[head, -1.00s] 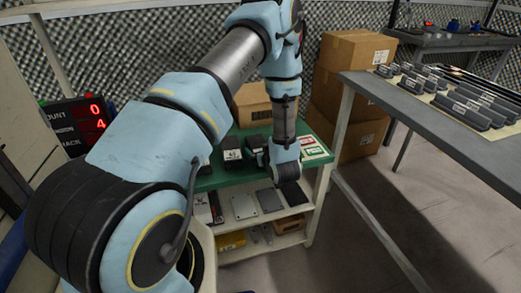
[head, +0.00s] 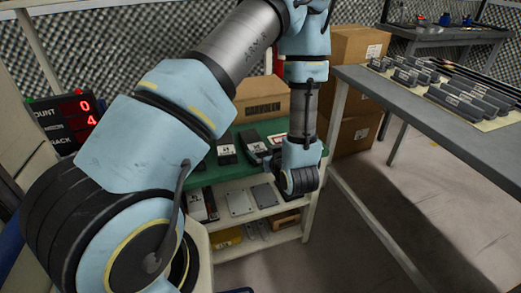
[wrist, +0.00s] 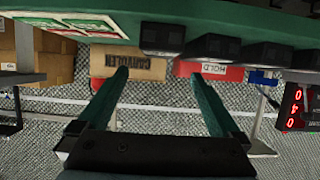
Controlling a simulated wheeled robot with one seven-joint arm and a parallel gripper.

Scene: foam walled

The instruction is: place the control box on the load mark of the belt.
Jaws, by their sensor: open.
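Several black boxes with white labels stand in a row on a green-topped bench (head: 207,176). One black box (head: 226,148) shows clearly in the head view; another black box (head: 254,144) is beside it, close to my wrist. I cannot tell which one is the control box. In the wrist view, which is upside down, black boxes (wrist: 213,47) line the bench edge. My gripper (wrist: 158,76) is open, its two green fingers apart with nothing between them. In the head view my wrist hides its fingers. I see no belt or load mark.
A cardboard carton (head: 262,100) stands at the back of the bench. Lower shelves hold plates (head: 240,201) and a yellow bin (head: 226,238). A red HOLD bin (wrist: 210,70) shows in the wrist view. A grey table (head: 440,110) with dark parts stands right; floor between is clear.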

